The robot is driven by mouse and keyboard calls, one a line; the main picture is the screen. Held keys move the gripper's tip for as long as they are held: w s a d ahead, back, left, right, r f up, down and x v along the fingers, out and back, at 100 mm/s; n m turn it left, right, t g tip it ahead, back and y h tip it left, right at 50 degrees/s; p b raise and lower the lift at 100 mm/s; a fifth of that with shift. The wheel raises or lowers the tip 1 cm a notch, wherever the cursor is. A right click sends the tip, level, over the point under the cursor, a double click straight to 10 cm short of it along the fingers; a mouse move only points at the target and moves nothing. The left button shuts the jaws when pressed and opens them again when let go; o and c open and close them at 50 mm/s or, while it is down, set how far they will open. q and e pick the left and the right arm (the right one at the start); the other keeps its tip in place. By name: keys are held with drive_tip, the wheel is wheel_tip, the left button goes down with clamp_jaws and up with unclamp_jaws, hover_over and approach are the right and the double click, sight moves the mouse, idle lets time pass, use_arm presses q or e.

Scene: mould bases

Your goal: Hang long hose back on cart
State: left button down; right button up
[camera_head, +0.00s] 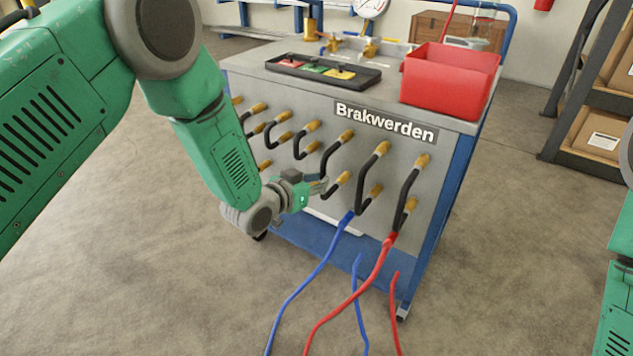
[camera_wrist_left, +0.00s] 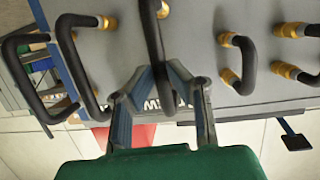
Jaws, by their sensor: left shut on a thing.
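The grey cart (camera_head: 300,95) with the label Brakwerden has a row of short black hoses with brass fittings on its front. My left gripper (camera_head: 322,186) is at the front of the cart, shut on a short black hose (camera_head: 331,158). In the left wrist view this hose (camera_wrist_left: 152,50) runs between the fingertips of the left gripper (camera_wrist_left: 160,76). Long blue (camera_head: 314,272) and red (camera_head: 352,297) hoses hang from the lower right of the cart front towards the floor. My right gripper is out of view.
More black hoses (camera_head: 363,178) stand close on both sides of the left gripper. On the cart top are a red bin (camera_head: 450,82) and a black tray (camera_head: 313,85). A shelf with boxes (camera_head: 598,143) stands at right. The floor at left is clear.

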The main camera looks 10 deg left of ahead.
use_arm(q)
drive_tip(key=c, duration=1)
unclamp_jaws()
drive_tip(key=shift+c, duration=0.2)
drive_tip(key=shift+p+v, duration=0.8)
drive_tip(key=shift+v, duration=0.3)
drive_tip(key=shift+p+v, duration=1.3)
drive_tip(key=shift+v, duration=1.05)
drive_tip(key=s+a+f+n+g+y+p, duration=0.1)
drive_tip(key=s+a+f+g+y, duration=0.15)
drive_tip(key=s+f, duration=0.35)
drive_tip(key=s+a+f+n+g+y+p, duration=0.1)
drive_tip(key=s+a+f+g, duration=0.15)
drive_tip(key=s, duration=0.55)
drive_tip(key=s+a+f+n+g+y+p, duration=0.1)
drive_tip(key=s+a+g, duration=0.2)
drive_tip(key=s, duration=0.8)
drive_tip(key=s+a+f+n+g+y+p, duration=0.1)
drive_tip(key=s+a+g, duration=0.2)
drive_tip(key=s, duration=0.9)
drive_tip(key=shift+f+g+y, duration=0.35)
drive_tip(key=shift+f+g, duration=0.05)
drive_tip(key=shift+g, duration=0.4)
